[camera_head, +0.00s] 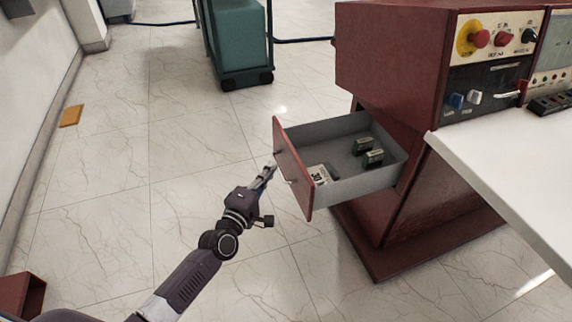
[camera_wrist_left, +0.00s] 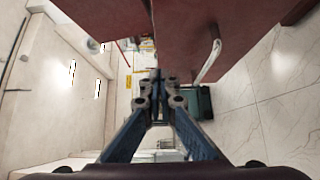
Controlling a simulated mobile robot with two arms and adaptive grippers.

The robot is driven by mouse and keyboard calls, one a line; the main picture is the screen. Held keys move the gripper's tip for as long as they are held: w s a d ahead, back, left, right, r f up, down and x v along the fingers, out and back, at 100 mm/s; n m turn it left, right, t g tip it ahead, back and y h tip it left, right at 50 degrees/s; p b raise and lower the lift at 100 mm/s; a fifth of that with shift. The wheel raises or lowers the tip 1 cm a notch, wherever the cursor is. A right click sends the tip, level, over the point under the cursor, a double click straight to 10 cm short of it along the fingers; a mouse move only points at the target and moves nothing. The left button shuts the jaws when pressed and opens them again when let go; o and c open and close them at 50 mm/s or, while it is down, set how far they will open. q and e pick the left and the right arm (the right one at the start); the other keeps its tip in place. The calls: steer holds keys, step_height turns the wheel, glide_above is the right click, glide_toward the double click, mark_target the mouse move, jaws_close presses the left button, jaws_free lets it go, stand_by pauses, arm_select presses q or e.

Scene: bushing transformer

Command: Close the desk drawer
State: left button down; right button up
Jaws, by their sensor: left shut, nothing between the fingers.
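The desk drawer (camera_head: 290,165) is pulled out from the dark red desk (camera_head: 390,70). Its front panel is red and its inside is grey. Several small boxes (camera_head: 368,150) lie in it, with a white-labelled one near the front. My left gripper (camera_head: 270,168) is shut and empty, with its tips close to the outer face of the drawer front; I cannot tell whether they touch it. In the left wrist view the shut fingertips (camera_wrist_left: 157,78) show beside a red panel with a pale curved handle (camera_wrist_left: 208,61). My right gripper is out of view.
A white tabletop (camera_head: 510,170) juts out at the right, beside the control panel with knobs (camera_head: 490,40). A green wheeled cart (camera_head: 240,45) stands behind. The marble floor (camera_head: 110,200) left of the drawer is mostly clear.

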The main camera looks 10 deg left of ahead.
mark_target(292, 154)
arm_select(q)
steer(key=shift+w+d, duration=1.85)
steer(key=shift+w, duration=0.05)
